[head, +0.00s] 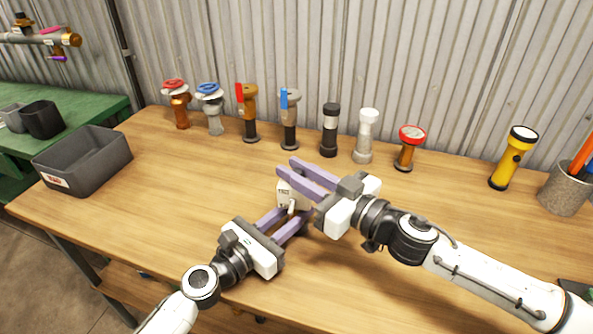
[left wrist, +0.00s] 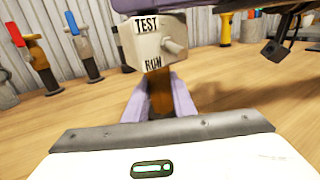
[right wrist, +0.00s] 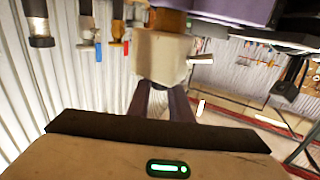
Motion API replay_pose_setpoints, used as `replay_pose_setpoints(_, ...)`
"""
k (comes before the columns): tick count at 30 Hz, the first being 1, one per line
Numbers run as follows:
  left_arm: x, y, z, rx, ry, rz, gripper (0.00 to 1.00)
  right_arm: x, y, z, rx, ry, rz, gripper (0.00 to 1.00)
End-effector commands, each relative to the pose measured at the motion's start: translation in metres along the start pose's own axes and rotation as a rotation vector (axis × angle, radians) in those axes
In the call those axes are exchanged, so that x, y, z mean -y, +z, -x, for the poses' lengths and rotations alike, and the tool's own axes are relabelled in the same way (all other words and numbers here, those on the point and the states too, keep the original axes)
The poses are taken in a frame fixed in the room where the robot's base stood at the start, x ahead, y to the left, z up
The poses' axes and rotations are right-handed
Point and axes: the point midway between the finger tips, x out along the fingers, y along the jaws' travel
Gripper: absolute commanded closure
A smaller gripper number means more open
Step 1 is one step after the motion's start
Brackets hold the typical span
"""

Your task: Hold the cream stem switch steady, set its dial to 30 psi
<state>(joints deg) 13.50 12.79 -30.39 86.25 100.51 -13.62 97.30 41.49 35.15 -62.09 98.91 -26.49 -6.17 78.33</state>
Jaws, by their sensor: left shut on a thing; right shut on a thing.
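The cream stem switch (head: 289,194) is held between both grippers above the table. In the left wrist view its boxy cream body (left wrist: 160,48) shows TEST and RUN labels and a stub on the right side. My left gripper (head: 287,216) is shut on the brown stem (left wrist: 159,98) below the body. My right gripper (head: 292,170) is shut on the upper end of the switch, its lilac fingers covering that end. In the right wrist view the body (right wrist: 162,55) shows inverted, stem at the top. The dial and its reading are hidden.
Several valves, including red-wheel (head: 175,88) and blue-wheel (head: 209,92) ones, and a black-topped torch (head: 329,130) stand along the back. A grey bin (head: 85,172) is at left, a yellow torch (head: 511,158) and pen cup (head: 563,190) at right. The table (head: 170,200) left of the grippers is clear.

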Motion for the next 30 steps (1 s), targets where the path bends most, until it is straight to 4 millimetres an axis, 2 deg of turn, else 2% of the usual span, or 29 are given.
replay_pose_setpoints(4, 0.0018, -0.0007, -0.0001, -0.001, -0.004, 0.003, 1.00, 0.0055, -0.0015, -0.0014, -0.008, 0.133, -0.012, 1.00)
replay_pose_setpoints(15, 0.0025, -0.0009, -0.0002, -0.002, -0.005, 0.002, 1.00, 0.0037, -0.0024, -0.0019, -0.006, 0.436, -0.010, 1.00)
replay_pose_setpoints(30, 0.0032, -0.0012, -0.0001, -0.002, -0.007, 0.001, 1.00, -0.0002, -0.0034, -0.0003, -0.004, 0.611, 0.000, 1.00)
